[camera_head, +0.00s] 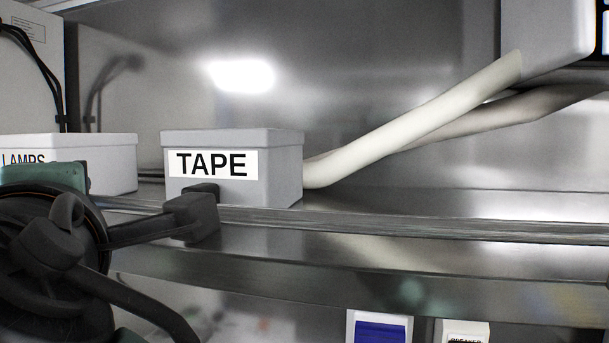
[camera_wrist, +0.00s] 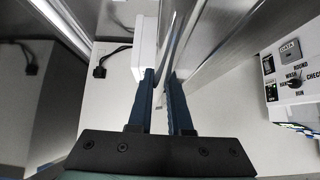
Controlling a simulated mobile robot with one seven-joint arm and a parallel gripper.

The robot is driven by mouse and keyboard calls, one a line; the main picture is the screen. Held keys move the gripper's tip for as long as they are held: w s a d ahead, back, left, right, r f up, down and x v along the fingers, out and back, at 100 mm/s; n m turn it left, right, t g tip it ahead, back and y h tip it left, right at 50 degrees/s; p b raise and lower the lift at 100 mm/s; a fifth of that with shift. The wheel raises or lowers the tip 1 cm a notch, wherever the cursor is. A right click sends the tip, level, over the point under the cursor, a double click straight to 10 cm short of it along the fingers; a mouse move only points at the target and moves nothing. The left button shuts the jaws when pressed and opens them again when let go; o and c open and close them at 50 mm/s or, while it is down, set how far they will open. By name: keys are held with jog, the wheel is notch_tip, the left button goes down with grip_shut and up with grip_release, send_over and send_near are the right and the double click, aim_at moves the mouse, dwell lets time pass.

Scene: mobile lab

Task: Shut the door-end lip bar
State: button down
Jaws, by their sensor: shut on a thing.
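The lip bar (camera_head: 420,228) is a long thin metal rail running along the front of the metal shelf, in front of the boxes. In the wrist view the bar (camera_wrist: 173,45) runs away from me between the two fingers. My gripper (camera_head: 203,208) is at the left part of the bar in the head view, just in front of the TAPE box. In the wrist view its dark blue fingers (camera_wrist: 162,85) are close together on the bar. The bar's ends and its catch are not clear in either view.
A grey TAPE box (camera_head: 232,168) stands behind the bar, with a LAMPS box (camera_head: 105,165) to its left. A pale tube (camera_head: 420,115) slants up to the right. The shelf's front face (camera_head: 330,270) lies below. A labelled control panel (camera_wrist: 292,72) is at right in the wrist view.

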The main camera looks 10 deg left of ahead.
jog(key=shift+w+r+m+g+h, duration=0.1)
jog(key=shift+w+m+g+h, duration=0.35)
jog(key=shift+m, duration=0.25)
jog(key=shift+d, duration=0.1)
jog(key=c, duration=0.9)
grip_release()
jog(key=shift+o, duration=0.2)
